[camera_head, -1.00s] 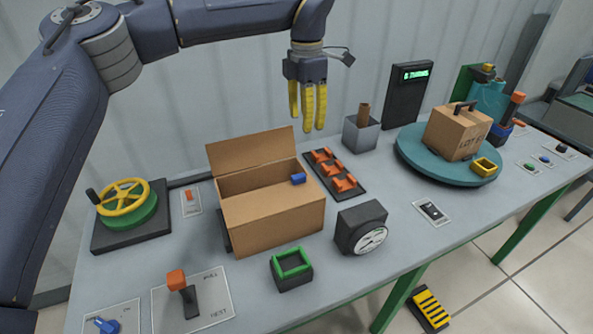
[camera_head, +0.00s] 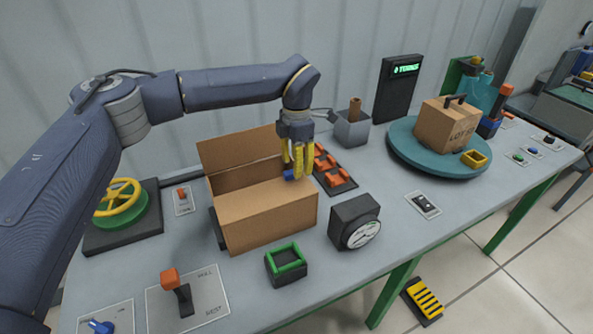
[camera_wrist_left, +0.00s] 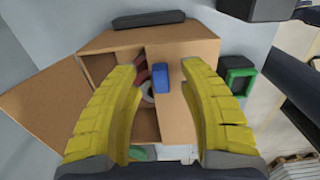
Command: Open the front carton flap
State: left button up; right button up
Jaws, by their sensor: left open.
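The cardboard carton (camera_head: 268,220) stands on the grey bench, left of the middle. Its back flap (camera_head: 238,150) is raised. In the left wrist view the front flap (camera_wrist_left: 178,115) lies flat over part of the opening, with a blue tab (camera_wrist_left: 161,78) near its inner edge. My left gripper (camera_head: 298,168), with yellow fingers, points down over the carton's right end. It is open, and in the left wrist view the tab lies between its fingers (camera_wrist_left: 165,85). The tab (camera_head: 291,176) is partly hidden by the fingers in the head view; I cannot tell whether they touch.
Inside the carton a red ring and a grey ring (camera_wrist_left: 147,92) partly show. A tray with orange parts (camera_head: 333,172) is close right of the gripper. A gauge (camera_head: 355,222) and a green-rimmed block (camera_head: 286,262) stand in front. A turntable (camera_head: 440,155) bears a smaller carton (camera_head: 448,122).

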pick_arm(q)
jog(key=shift+f, duration=1.35)
jog(key=shift+c, duration=0.3)
grip_shut()
